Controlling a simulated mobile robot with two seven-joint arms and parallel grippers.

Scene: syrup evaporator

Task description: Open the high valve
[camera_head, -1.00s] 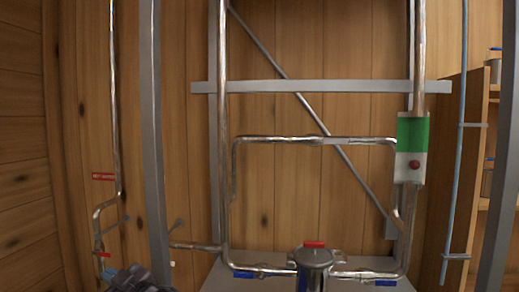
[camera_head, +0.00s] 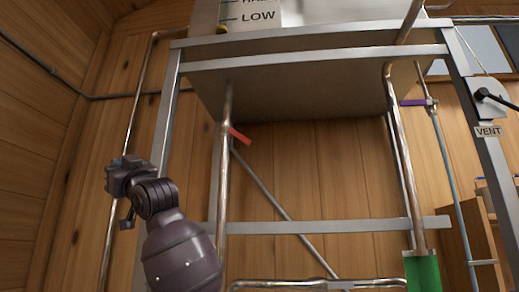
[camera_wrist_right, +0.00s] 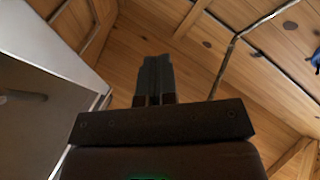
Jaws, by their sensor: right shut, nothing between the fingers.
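A red lever handle (camera_head: 240,136) sits at a slant on the left vertical pipe, under the raised tank. A purple handle (camera_head: 412,103) sits on a thin pipe at the right. No label marks either handle as the high valve.
The tank (camera_head: 340,14) shows the word LOW and rests on a grey metal frame (camera_head: 330,226). A black lever (camera_head: 495,98) stands above a VENT label (camera_head: 488,131) at the right. A thin pipe (camera_head: 133,115) runs behind my right gripper.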

